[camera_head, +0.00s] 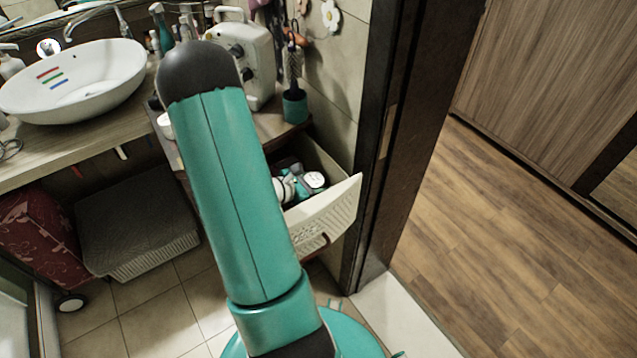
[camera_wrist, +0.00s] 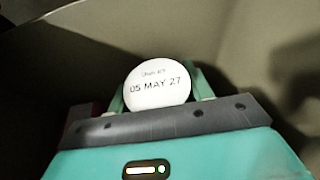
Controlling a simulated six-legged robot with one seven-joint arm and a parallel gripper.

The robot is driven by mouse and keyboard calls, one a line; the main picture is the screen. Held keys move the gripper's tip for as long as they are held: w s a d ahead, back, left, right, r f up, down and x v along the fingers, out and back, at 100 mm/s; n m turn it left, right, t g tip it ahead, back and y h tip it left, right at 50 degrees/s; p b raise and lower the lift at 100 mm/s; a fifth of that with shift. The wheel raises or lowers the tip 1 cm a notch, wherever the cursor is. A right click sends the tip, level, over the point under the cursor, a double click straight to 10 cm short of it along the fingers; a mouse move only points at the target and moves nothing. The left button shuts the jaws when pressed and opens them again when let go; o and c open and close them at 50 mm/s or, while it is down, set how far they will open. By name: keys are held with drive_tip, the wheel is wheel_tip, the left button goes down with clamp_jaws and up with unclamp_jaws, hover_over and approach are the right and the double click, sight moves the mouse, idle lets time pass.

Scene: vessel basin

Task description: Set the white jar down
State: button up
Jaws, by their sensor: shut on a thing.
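The white jar shows in the wrist view (camera_wrist: 157,84) with its round lid toward the camera; the lid reads "05 MAY 27". My gripper (camera_wrist: 159,95) is shut on the jar, with a finger on each side of it. In the head view the jar (camera_head: 314,180) shows as a small white disc inside the open pale drawer (camera_head: 325,215). My gripper (camera_head: 298,185) is down within the drawer walls there. The jar's underside is hidden, so I cannot tell whether it touches the drawer floor.
The counter (camera_head: 140,115) holds a white basin (camera_head: 75,80) and a white appliance (camera_head: 250,50). A green cup with a brush (camera_head: 295,105) stands at the counter edge above the drawer. A dark door frame (camera_head: 390,150) is close on the right. A lidded basket (camera_head: 135,225) stands below.

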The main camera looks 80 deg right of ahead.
drive_tip(key=shift+f, duration=0.6)
drive_tip(key=o, duration=1)
drive_tip(key=shift+r, duration=0.45)
drive_tip(key=v, duration=0.7)
drive_tip(key=shift+a+r, duration=0.15)
drive_tip(key=shift+r, duration=0.1)
drive_tip(key=shift+w, duration=0.2)
